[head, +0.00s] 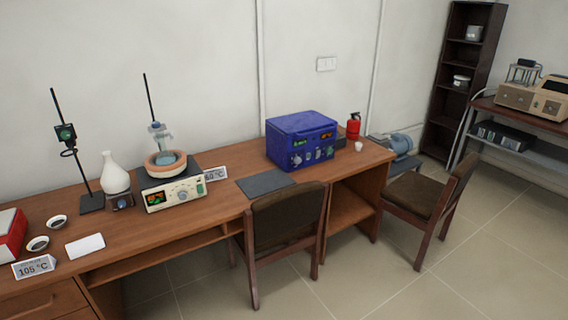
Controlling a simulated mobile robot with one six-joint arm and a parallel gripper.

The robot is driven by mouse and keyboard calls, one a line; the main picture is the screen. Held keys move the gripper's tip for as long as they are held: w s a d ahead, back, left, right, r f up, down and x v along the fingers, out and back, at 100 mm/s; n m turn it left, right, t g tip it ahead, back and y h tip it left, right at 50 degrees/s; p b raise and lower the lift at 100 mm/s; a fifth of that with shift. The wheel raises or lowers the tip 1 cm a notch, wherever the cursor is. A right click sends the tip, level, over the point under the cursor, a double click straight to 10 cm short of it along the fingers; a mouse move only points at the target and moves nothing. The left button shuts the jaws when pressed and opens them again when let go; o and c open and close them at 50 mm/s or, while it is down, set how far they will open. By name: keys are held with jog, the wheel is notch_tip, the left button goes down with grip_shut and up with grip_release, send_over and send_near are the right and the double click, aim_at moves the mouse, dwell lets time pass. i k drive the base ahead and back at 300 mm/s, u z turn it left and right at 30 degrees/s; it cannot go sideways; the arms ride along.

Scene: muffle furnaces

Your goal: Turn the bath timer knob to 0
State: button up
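A blue box-shaped device (301,140) with lit green and orange displays and several front knobs stands on the long wooden desk. A cream-fronted heating unit (174,194) with a lit display, a large round dial (181,195) and smaller knobs stands left of it, with an orange-brown bowl (165,165) on top. I cannot tell from this view which of these is the bath. Knob labels and pointer positions are too small to read. My gripper is not in view.
A white flask (114,175), a stand (91,201), small dishes (56,222) and a 105 °C sign (34,267) are at the left. A dark mat (265,184) lies before the blue device. Floor at lower right is clear.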

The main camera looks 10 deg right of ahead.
aim_at(297, 160)
jog(key=u, duration=0.7)
jog(key=i, duration=1)
